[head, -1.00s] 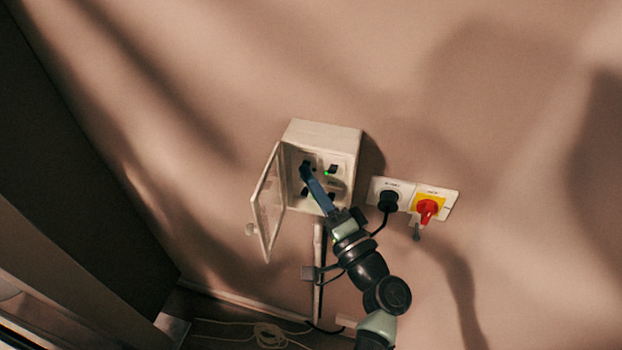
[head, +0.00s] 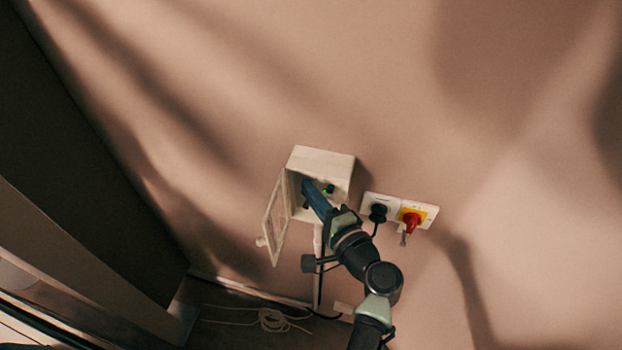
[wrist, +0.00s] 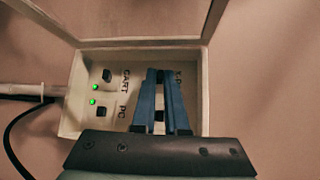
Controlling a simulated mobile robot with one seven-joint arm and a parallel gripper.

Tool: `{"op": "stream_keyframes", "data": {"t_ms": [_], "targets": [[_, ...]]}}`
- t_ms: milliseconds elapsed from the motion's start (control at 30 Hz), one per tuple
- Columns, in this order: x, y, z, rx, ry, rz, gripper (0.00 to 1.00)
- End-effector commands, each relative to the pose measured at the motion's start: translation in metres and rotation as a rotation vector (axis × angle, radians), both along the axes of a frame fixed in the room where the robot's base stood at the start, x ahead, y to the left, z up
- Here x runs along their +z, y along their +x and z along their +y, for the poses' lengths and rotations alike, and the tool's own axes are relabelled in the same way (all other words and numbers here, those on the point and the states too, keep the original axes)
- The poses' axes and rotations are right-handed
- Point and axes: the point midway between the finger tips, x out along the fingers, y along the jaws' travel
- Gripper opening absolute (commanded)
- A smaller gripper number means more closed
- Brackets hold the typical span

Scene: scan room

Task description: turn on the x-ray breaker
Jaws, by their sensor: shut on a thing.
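A pale breaker box (head: 322,160) is fixed to the wall, with its clear-windowed door (head: 272,225) hanging open to the left. In the wrist view the box (wrist: 70,118) holds black switches: the CART switch (wrist: 107,75) and the PC switch (wrist: 101,111), each with a green light beside it. Another label on the right is partly covered by my fingers and cannot be fully read. My gripper (wrist: 159,76) reaches into the box, its blue fingers close together on a black switch between the tips. The fingers hide most of that switch and any light there. My gripper (head: 305,184) also shows in the head view.
Right of the box are a socket with a black plug (head: 378,212) and a red rotary switch (head: 411,221) on a yellow plate. A pale cable (head: 272,320) lies coiled on the floor below. A dark panel stands at the left.

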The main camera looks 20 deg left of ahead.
Motion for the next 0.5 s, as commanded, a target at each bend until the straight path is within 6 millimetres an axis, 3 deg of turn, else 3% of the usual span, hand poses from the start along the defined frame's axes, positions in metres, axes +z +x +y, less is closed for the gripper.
{"op": "stream_keyframes", "data": {"t_ms": [33,500], "targets": [[0.0085,0.0004,-0.0004,0.000,-0.001,0.029,0.00],[0.0062,0.0018,-0.0002,0.000,0.000,0.163,0.00]]}}
